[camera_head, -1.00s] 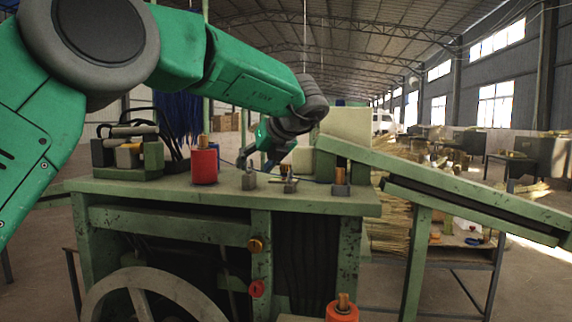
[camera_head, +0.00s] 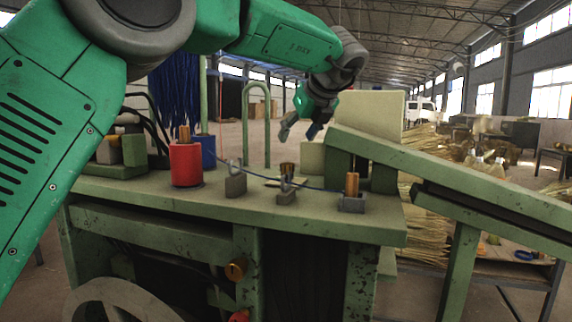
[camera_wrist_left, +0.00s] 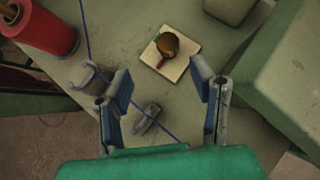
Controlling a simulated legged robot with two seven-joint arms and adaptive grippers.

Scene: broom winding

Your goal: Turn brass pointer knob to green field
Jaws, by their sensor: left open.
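The brass knob (camera_wrist_left: 168,45) sits on a square cream plate (camera_wrist_left: 181,64) on the bench top in the left wrist view. In the head view the knob (camera_head: 287,168) is partly hidden behind a hooked metal block. My left gripper (camera_head: 303,130) is raised above the bench top, apart from the knob. In the wrist view its two fingers (camera_wrist_left: 162,80) are spread and empty, with the knob beyond the gap between them. My right gripper is not in view.
Hooked grey blocks (camera_head: 235,183) and a thin blue cord stand near the knob. A red spool (camera_head: 186,163) is at the left, and a brass-topped block (camera_head: 352,194) at the right. A sloped green chute (camera_head: 455,180) runs off to the right.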

